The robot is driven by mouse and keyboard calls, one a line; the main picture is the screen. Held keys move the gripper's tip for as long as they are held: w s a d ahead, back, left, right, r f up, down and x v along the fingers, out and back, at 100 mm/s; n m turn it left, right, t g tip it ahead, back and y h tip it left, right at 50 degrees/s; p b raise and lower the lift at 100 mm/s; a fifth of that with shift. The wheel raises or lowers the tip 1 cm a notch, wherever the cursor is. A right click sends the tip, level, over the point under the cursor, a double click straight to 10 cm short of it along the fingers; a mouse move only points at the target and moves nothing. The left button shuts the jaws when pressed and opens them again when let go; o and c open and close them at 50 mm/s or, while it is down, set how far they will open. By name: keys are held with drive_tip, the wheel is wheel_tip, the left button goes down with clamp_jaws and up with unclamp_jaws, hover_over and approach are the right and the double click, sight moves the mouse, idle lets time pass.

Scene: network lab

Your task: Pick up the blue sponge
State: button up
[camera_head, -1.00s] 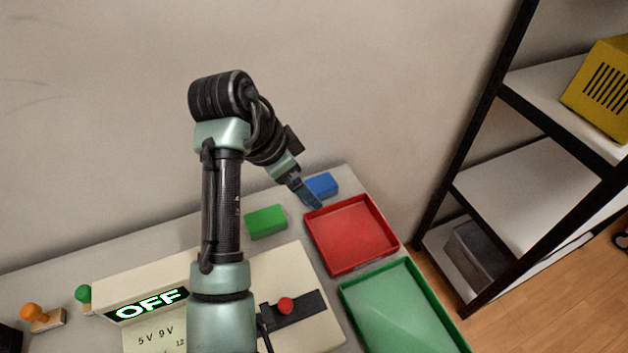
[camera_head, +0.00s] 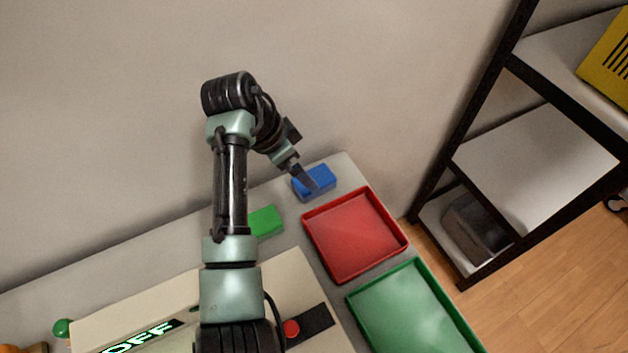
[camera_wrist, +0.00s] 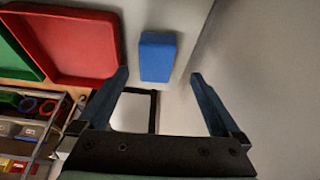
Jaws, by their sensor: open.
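The blue sponge (camera_head: 319,181) lies on the table near its back corner, behind the red tray. In the wrist view the blue sponge (camera_wrist: 157,57) sits ahead of my gripper, between the lines of the two fingers and nearer the left one. My gripper (camera_head: 310,184) is over the sponge in the head view and covers part of it. In the wrist view my gripper (camera_wrist: 159,76) is open, with its fingers apart and nothing held. I cannot tell the exact height of the fingertips above the sponge.
The red tray (camera_head: 313,219) is close in front of the sponge, with a green tray (camera_head: 357,302) beyond it. A green sponge (camera_head: 266,221) lies to the left. A wall stands behind the table. A black-framed shelf (camera_head: 470,105) stands to the right.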

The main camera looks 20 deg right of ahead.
drive_tip(key=x, duration=0.5)
drive_tip(key=shift+s+d+f, duration=0.1)
drive_tip(key=shift+s+f, duration=0.05)
drive_tip(key=shift+s, duration=0.15)
drive_tip(key=c, duration=1.4)
